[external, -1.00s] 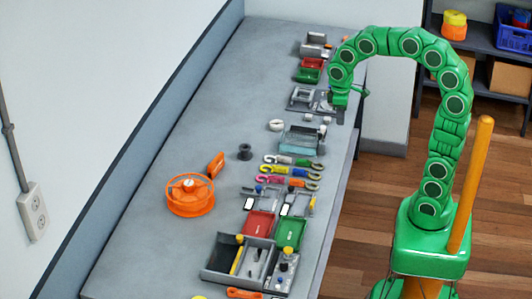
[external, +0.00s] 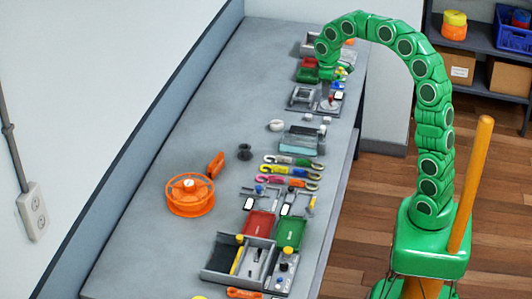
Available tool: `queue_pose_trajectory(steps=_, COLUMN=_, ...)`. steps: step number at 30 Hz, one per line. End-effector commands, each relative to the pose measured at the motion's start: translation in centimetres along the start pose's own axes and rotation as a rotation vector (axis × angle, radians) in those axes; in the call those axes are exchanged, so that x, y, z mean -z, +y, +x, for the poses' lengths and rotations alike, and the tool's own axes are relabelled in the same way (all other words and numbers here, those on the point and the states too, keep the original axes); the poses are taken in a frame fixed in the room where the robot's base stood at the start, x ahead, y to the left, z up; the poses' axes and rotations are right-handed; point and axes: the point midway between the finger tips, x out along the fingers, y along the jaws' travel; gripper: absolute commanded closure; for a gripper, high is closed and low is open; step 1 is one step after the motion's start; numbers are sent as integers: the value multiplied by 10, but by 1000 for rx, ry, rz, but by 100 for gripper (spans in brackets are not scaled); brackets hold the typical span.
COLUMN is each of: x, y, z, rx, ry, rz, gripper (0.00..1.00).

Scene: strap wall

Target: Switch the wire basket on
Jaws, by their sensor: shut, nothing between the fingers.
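I cannot make out for sure which thing is the wire basket. An orange round open-framed piece (external: 190,198) with a pale disc on top stands on the left of the bench and may be it; no switch on it can be told. My gripper (external: 327,77) is at the far end of the bench, well away from that piece, over or beside small red and green trays (external: 307,75). Its fingers are small here and look shut and empty. It partly hides the things behind it.
The grey bench (external: 150,220) runs from front to back along the wall. Coloured hooks (external: 290,171), a grey-and-teal tray (external: 302,140), a small device with a reddish knob (external: 329,102) and a front grey tray (external: 222,262) crowd its right side. Its left side is mostly clear.

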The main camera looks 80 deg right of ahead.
Motion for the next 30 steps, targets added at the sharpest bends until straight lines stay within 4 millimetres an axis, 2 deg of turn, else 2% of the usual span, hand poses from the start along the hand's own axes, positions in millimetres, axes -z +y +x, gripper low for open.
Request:
queue_pose_trajectory(steps=9, x=0, y=0, z=1, rx=0, ry=0, rz=0, gripper=100)
queue_pose_trajectory(steps=14, x=0, y=0, z=13, rx=0, ry=-2, rz=1, gripper=100)
queue_pose_trajectory(steps=30, x=-1, y=-1, z=100, rx=1, ry=-3, rz=1, gripper=100)
